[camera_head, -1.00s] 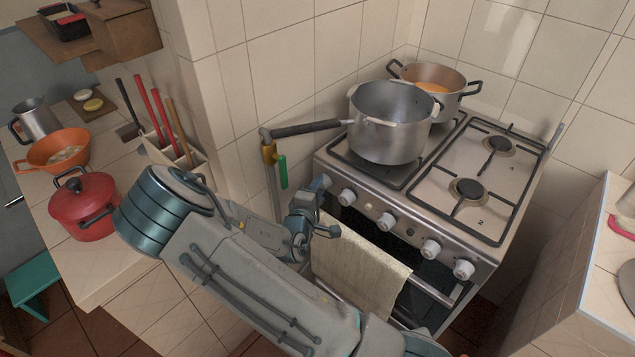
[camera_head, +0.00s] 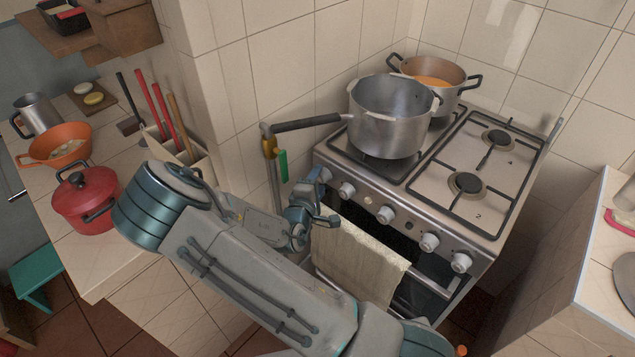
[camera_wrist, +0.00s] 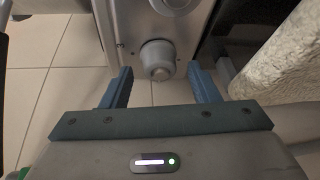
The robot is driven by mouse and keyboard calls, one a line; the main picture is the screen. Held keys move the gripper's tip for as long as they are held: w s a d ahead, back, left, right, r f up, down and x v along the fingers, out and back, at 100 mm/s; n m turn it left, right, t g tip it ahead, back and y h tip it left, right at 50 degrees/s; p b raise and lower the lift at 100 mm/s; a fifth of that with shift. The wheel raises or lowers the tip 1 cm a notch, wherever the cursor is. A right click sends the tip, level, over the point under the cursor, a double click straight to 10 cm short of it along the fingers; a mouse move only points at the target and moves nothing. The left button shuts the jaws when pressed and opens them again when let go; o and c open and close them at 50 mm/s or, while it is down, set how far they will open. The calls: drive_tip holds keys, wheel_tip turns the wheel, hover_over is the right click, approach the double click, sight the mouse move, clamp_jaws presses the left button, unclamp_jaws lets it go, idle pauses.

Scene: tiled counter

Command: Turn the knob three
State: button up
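The stove front (camera_head: 407,226) carries a row of several pale round knobs, among them a left-end knob (camera_head: 325,174), a second knob (camera_head: 346,189), a middle knob (camera_head: 386,214), a right knob (camera_head: 429,241) and a right-end knob (camera_head: 461,262). My gripper (camera_head: 327,200) is at the left end of the stove front. In the wrist view my gripper (camera_wrist: 163,88) is open and empty. One knob (camera_wrist: 158,60) lies just ahead, roughly between the fingertips, with no visible contact.
A large pot (camera_head: 388,125) stands on the left front burner, with its handle (camera_head: 307,123) sticking out left. A towel (camera_head: 358,262) hangs on the oven handle below my gripper. A counter (camera_head: 125,245) is at left.

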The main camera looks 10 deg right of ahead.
drive_tip(key=b+v, duration=0.1)
drive_tip(key=v, duration=1.3)
drive_tip(key=shift+w, duration=0.1)
drive_tip(key=shift+c, duration=0.3)
clamp_jaws()
idle(1.1)
